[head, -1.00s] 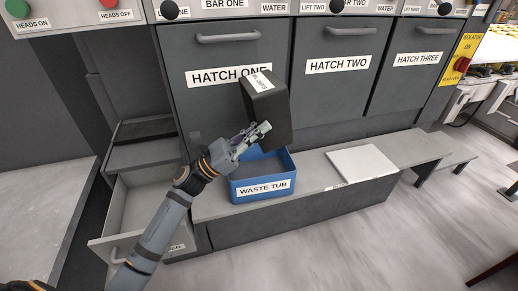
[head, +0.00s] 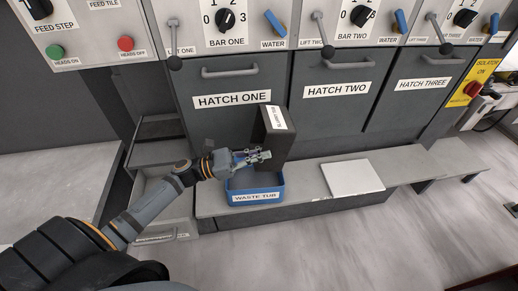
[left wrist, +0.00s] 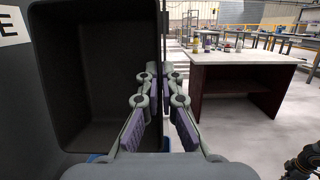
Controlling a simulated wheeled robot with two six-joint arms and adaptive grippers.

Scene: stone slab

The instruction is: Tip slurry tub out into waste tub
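The slurry tub (head: 277,137) is a dark grey box with a white label whose writing runs along its height. It is turned on its side above the back of the blue waste tub (head: 257,197), which stands on the grey ledge. My left gripper (head: 264,156) is shut on the slurry tub's rim. In the left wrist view its fingers (left wrist: 162,105) straddle one wall, and the slurry tub's open mouth (left wrist: 95,75) faces the camera. Its dark inside looks empty. My right gripper is not in view.
The hatch one door (head: 232,84) is close behind the slurry tub. A white slab (head: 352,178) lies on the ledge to the right. An open drawer (head: 165,205) sticks out at the left, below my arm. Levers and knobs line the panel above.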

